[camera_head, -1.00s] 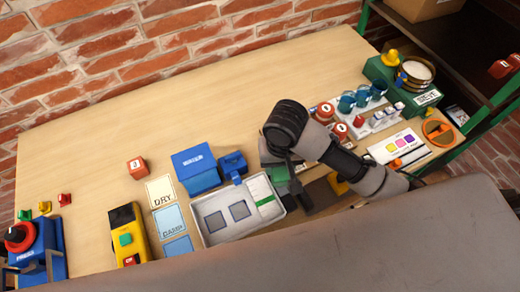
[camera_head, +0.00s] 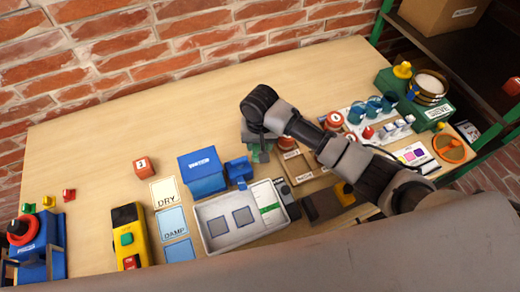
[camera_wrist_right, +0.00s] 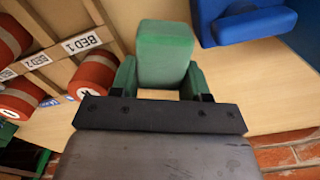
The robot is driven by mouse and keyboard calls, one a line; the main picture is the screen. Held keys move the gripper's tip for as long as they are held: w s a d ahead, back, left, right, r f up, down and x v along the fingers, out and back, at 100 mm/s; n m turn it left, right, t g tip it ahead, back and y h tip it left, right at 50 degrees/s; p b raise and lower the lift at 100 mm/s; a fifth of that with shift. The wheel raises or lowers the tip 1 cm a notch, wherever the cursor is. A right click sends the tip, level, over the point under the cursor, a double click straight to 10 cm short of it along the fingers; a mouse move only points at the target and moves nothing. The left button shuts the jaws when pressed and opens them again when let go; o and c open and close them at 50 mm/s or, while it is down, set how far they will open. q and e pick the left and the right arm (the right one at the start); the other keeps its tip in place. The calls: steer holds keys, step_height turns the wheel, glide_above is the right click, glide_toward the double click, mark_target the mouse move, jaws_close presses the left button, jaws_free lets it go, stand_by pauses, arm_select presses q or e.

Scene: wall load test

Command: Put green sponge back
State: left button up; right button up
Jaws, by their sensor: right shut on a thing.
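The green sponge (camera_wrist_right: 165,55) is a block held between the green fingers of my right gripper (camera_wrist_right: 165,80). In the head view the right gripper (camera_head: 260,153) is over the table, behind the white tray and right of the small blue block. It is partly hidden by my own wrist, and the sponge hardly shows there. The white tray (camera_head: 208,239) holds two grey-blue squares and a green-and-white strip. A wooden frame (camera_head: 318,183) with bed labels lies right of the gripper. My left gripper is not in view.
A blue box (camera_head: 203,172) and small blue block (camera_head: 239,169) stand left of the gripper. Red cylinders (camera_wrist_right: 92,75) sit by the bed labels. DRY (camera_head: 165,191) and DAMP (camera_head: 171,222) cards lie left of the tray. The table's back is clear.

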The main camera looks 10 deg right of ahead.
steer(key=shift+f, duration=1.95)
steer(key=shift+f, duration=0.15)
steer(key=o, duration=0.6)
step_height(320, 180, up, 12)
steer(key=shift+r, duration=0.2)
steer(key=shift+s+f, duration=0.1)
